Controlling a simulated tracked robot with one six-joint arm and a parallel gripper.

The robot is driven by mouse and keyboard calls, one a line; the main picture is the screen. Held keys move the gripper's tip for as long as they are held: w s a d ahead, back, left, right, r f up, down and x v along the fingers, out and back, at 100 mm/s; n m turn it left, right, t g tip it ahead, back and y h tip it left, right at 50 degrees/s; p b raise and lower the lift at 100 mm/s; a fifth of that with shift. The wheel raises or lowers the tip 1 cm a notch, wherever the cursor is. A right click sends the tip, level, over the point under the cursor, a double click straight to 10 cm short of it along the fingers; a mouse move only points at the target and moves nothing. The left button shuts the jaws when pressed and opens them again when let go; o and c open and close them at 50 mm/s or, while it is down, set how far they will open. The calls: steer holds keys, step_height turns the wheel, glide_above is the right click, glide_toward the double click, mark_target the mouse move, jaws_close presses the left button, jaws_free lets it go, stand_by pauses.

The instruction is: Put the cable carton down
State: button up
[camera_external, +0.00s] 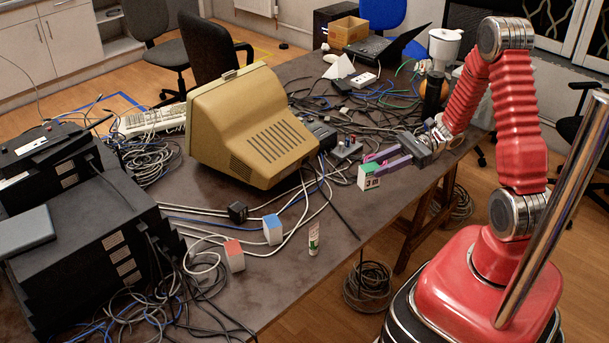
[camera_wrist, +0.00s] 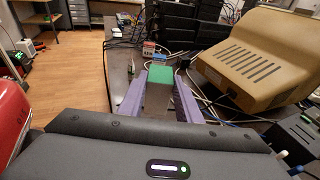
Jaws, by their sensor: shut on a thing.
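The cable carton (camera_external: 369,181) is a small white box with a green top and dark print on its side. It is between the tips of my gripper (camera_external: 371,165), over the table's near right part. I cannot tell whether its base touches the table. In the wrist view its green top (camera_wrist: 161,75) shows between the purple fingers of my gripper (camera_wrist: 162,84), which are shut on it. The table (camera_external: 312,272) has a dark top.
A beige monitor (camera_external: 250,125) stands left of the carton. A blue-topped carton (camera_external: 272,231), a red-topped carton (camera_external: 235,258) and a small white tube (camera_external: 313,239) stand toward the front. Cables (camera_external: 185,220) cover much of the table. Bare tabletop shows around the tube.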

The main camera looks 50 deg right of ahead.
mark_target(364, 176)
steer(key=shift+a, duration=0.1)
stand_by(0.4)
steer(key=shift+a, duration=0.25)
steer(key=shift+n+g+y, duration=0.3)
steer(key=shift+n+g, duration=0.4)
steer(key=shift+g, duration=0.1)
steer(key=x, duration=0.4)
steer(key=shift+s+f, duration=0.1)
steer(key=shift+s, duration=0.05)
steer(key=w+a+r+n+g, duration=0.1)
steer(key=w+a+n+g, duration=0.2)
steer(key=w+a, duration=0.8)
steer(key=shift+w+g+y, duration=0.3)
steer(key=shift+w+g, duration=0.3)
steer(key=shift+g, duration=0.1)
step_height(364, 176, down, 6)
